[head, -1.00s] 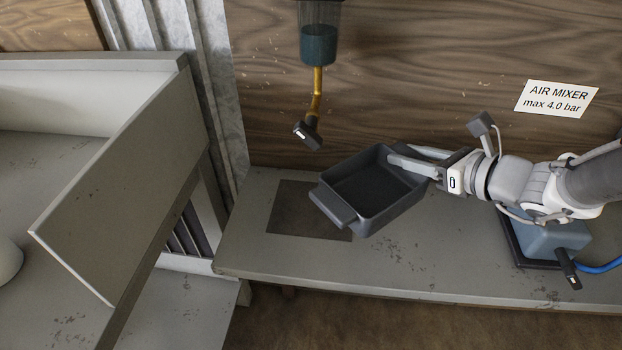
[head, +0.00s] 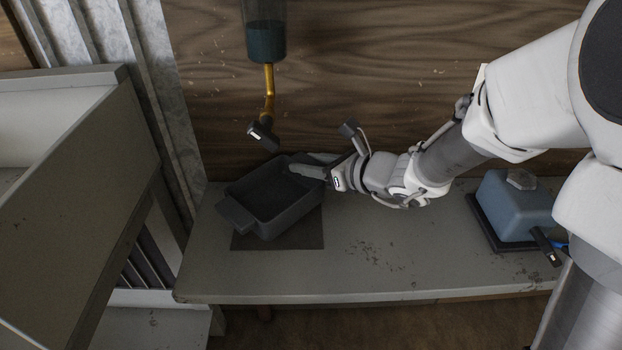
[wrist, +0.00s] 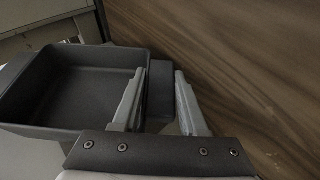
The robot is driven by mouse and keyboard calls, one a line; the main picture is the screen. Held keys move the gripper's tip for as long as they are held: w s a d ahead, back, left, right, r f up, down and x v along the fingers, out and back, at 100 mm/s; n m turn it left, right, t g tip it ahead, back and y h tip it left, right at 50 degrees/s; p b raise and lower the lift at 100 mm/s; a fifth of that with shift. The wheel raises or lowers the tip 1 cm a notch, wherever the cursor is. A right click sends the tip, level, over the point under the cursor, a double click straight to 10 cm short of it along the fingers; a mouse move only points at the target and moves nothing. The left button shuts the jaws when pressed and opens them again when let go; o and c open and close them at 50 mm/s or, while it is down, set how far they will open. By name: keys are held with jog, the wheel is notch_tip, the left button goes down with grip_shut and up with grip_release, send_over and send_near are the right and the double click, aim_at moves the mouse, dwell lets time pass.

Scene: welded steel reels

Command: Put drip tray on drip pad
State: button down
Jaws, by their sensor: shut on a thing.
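The drip tray (head: 272,206) is a dark grey, open rectangular tray with a tab handle at each end. It is over the drip pad (head: 310,238), a dark flat square on the grey bench, and hides much of it. I cannot tell whether the tray touches the pad. My gripper (head: 312,170) is shut on the tray's right end. In the wrist view the two fingers (wrist: 158,100) reach around the tray's end tab, and the tray (wrist: 75,95) fills the left side.
A valve nozzle (head: 263,133) on a yellow pipe hangs from a teal-filled cylinder (head: 266,40) just above the tray. A blue box (head: 515,206) stands on the bench at right. A grey cabinet (head: 70,190) is at left. The bench middle (head: 390,240) is bare.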

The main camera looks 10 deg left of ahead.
jog(key=shift+f+b, duration=0.9)
jog(key=shift+f, duration=1)
jog(key=shift+f, duration=0.2)
jog(key=shift+c, duration=2.2)
grip_release()
jog(key=shift+r, duration=0.1)
